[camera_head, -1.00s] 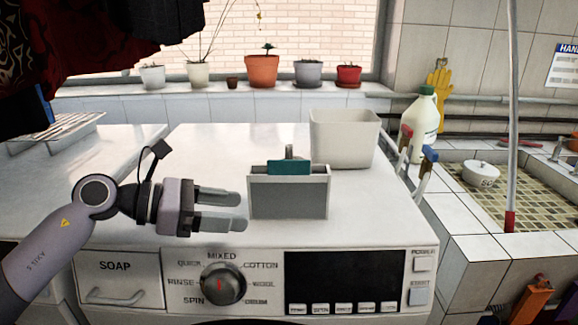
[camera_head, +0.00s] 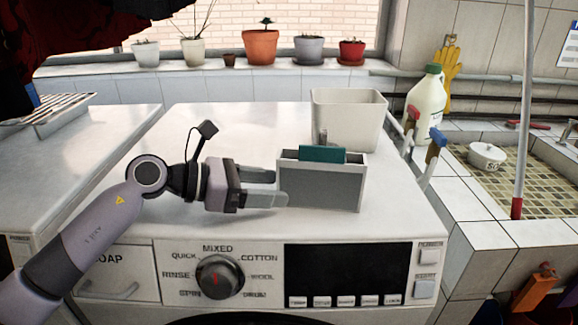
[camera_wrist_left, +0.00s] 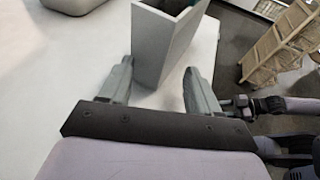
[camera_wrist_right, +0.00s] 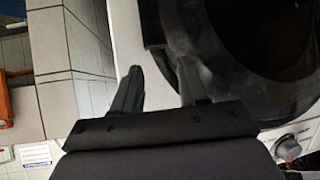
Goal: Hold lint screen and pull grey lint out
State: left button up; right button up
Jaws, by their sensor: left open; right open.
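A light grey, open-topped box-like piece (camera_head: 320,188) stands upright on the white machine top, with a teal slab (camera_head: 322,154) showing at its top. I cannot tell which part is the lint screen, and I see no clear grey lint. My left gripper (camera_head: 283,187) is open at the box's left end. In the left wrist view the box (camera_wrist_left: 165,45) rises in the gap between and beyond the fingertips (camera_wrist_left: 158,72); whether they touch it is unclear. My right gripper (camera_wrist_right: 160,70) is open and empty, low before the machine's dark round door (camera_wrist_right: 260,45).
A pale bin (camera_head: 350,120) stands behind the box. A white jug (camera_head: 426,100) and pegs with red and blue ends (camera_head: 432,150) are to the right, near the tiled sink (camera_head: 515,180). A metal rack (camera_head: 65,118) lies at left.

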aim_at(283, 189)
pick_arm(q)
jog(key=shift+b+x, duration=0.35)
jog(key=shift+x, duration=1.25)
jog(key=shift+f, duration=0.1)
grip_shut()
jog(key=shift+o, duration=2.2)
grip_release()
